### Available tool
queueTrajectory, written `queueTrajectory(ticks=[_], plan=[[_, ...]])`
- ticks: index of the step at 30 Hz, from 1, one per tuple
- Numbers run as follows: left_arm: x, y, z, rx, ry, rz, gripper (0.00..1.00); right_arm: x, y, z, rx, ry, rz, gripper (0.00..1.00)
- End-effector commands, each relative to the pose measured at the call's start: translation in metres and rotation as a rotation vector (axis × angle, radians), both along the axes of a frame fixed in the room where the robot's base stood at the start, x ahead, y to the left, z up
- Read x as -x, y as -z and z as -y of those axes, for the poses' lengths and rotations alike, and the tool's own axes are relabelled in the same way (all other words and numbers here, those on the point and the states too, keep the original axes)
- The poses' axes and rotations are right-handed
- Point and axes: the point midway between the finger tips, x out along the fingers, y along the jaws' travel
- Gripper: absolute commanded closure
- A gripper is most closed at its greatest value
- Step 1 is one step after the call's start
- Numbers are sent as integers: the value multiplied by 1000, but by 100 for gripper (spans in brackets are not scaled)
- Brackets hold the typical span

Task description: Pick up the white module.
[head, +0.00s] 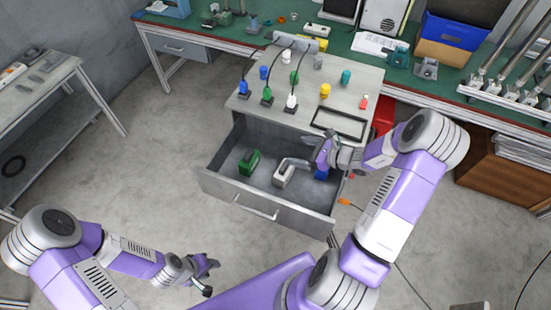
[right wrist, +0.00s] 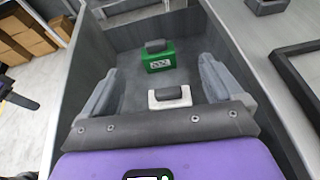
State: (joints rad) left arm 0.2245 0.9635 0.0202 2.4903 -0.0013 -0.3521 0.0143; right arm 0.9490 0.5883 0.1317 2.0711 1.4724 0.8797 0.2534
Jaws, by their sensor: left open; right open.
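The white module (head: 283,179) is a small block with a dark grey top grip, standing in the open grey drawer (head: 213,183). In the right wrist view the white module (right wrist: 170,98) appears between my spread fingers, nearer to me than the green module. My right gripper (head: 302,163) is open and empty, reaching into the drawer beside and above the white module. In the right wrist view its fingers (right wrist: 157,78) stand on either side of it; I cannot tell whether they touch it. My left gripper (head: 207,271) is open and empty, in front of the drawer.
The cabinet top (head: 345,80) holds coloured pegs, cables and a black frame (head: 340,124).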

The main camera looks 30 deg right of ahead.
Motion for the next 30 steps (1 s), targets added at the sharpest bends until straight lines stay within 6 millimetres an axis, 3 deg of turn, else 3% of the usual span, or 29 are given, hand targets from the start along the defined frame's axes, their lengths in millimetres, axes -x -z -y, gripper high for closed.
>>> queueTrajectory(ticks=[1,18,23,30], plan=[[0,12,0,0,0,0,57,1,13,0,-1,1,-2,6],[1,91,0,0,-1,-1,57,0,91,0,-1,-1,-1,6],[1,101,0,0,0,-2,57,-1,102,-1,-1,-1,-1,6],[1,106,0,0,0,-1,57,-18,111,-13,-1,-2,0,6]])
